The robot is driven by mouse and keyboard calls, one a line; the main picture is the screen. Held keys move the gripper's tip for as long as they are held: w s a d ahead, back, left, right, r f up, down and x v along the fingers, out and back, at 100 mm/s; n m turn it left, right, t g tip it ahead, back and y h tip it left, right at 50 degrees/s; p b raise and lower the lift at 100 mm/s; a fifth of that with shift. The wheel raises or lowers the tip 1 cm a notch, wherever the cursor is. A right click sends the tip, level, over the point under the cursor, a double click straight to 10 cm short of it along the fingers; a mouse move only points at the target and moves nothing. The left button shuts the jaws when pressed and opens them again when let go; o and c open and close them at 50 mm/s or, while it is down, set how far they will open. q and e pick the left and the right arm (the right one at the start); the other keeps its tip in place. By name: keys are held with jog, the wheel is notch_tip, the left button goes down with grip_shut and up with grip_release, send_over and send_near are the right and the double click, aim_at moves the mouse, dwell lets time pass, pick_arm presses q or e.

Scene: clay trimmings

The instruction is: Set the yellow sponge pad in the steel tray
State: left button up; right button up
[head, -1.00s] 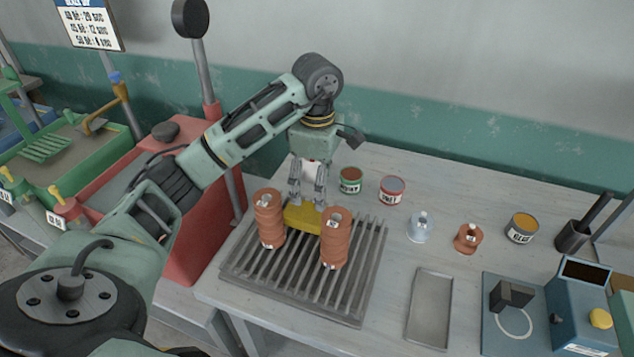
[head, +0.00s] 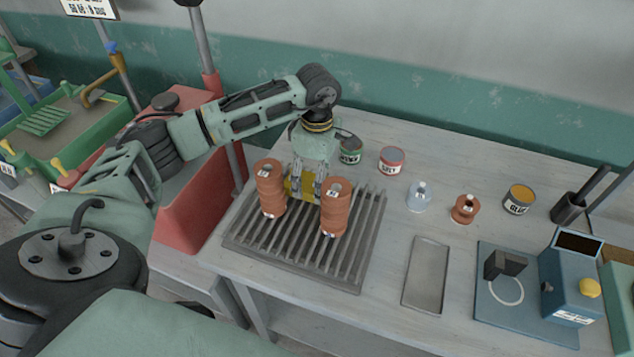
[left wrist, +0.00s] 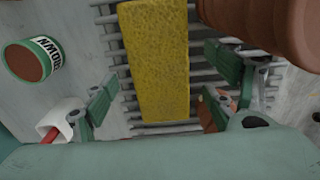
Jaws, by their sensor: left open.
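The yellow sponge pad (head: 291,188) lies on the slatted rack between two stacks of terracotta pieces, partly hidden by my gripper in the head view. In the left wrist view the sponge (left wrist: 155,60) runs lengthwise between my open fingers. My left gripper (head: 305,193) is down over the sponge, with its fingers (left wrist: 163,100) apart on either side and a gap visible on the left. The steel tray (head: 427,275) is a shallow, empty grey rectangle on the table right of the rack. My right gripper is not in view.
The left terracotta stack (head: 270,188) and right stack (head: 334,208) stand close beside my gripper on the rack (head: 300,255). Behind are a green-labelled can (head: 350,152) and a red can (head: 391,160). A blue device (head: 572,285) stands right of the tray.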

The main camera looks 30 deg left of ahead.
pick_arm(q)
jog(key=shift+f, duration=0.8)
jog(key=shift+c, duration=0.4)
jog(key=c, duration=1.3)
jog(key=shift+r, duration=0.15)
